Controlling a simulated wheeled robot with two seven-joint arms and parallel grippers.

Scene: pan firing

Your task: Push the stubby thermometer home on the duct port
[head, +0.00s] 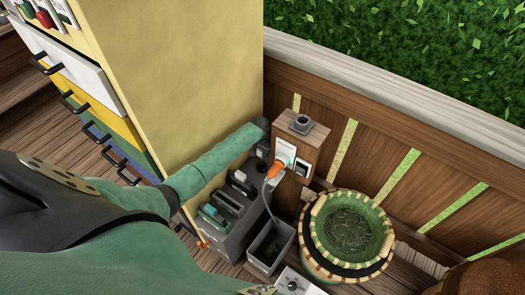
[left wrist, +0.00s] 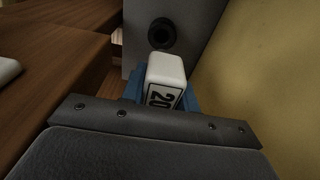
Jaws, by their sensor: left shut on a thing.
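The stubby thermometer (left wrist: 166,72) is a white block with a black "20" on its face. My left gripper (left wrist: 164,98) is shut on it, with blue fingers showing at both sides. The duct port (left wrist: 161,33) is a black ring with a dark hole on a grey wall, just above the thermometer in the left wrist view. They look apart there; the distance in depth and any stem are hidden. In the head view my left gripper (head: 263,124) is at the end of the teal arm, beside the yellow cabinet; the thermometer and port are hidden there. My right gripper is not in view.
The yellow cabinet side (head: 180,80) stands close left of the arm. A wooden post (head: 297,133) with a socket and orange plug (head: 277,170) stands close right. Below are a grey tool holder (head: 225,215), a grey bin (head: 270,247) and a round basket (head: 352,235).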

